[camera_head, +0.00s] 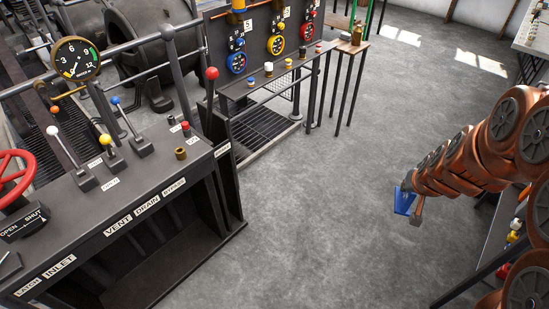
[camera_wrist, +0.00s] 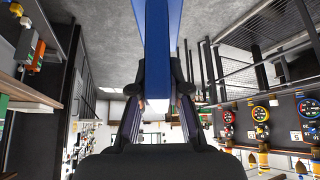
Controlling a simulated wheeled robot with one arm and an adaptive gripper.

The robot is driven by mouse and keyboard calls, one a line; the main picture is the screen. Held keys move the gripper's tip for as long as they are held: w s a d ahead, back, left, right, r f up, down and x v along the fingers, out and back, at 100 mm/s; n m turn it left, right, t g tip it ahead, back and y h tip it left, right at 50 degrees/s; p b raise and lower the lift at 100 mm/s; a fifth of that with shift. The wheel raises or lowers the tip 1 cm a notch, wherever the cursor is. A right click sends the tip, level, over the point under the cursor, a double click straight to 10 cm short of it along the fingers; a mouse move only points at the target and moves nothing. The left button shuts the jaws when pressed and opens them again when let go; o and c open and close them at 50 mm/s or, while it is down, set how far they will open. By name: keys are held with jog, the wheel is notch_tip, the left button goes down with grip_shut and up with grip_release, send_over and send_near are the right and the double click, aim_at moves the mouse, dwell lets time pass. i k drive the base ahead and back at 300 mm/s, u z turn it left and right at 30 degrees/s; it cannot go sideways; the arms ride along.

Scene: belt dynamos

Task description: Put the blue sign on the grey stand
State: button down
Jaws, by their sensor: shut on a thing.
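The blue sign (camera_head: 404,201) is at the end of my copper-coloured arm, above the floor on the right of the head view. My gripper (camera_head: 417,206) is shut on it; the arm partly hides the jaws there. In the wrist view the blue sign (camera_wrist: 157,40) runs from the top edge down between the two dark fingers of my gripper (camera_wrist: 158,88). I cannot make out a grey stand for certain in either view.
A dark console (camera_head: 130,195) with levers stands at left. A gauge panel (camera_head: 262,45) with a narrow shelf (camera_head: 262,83) is behind it, with a small wooden table (camera_head: 347,45) beside it. A bench (camera_head: 488,262) is near my arm at right. The middle floor (camera_head: 320,190) is clear.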

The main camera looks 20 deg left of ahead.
aim_at(132, 189)
jog(key=u, duration=0.05)
jog(key=i, duration=2.2)
jog(key=u, duration=4.7)
jog(key=i, duration=0.5)
jog(key=z, duration=0.1)
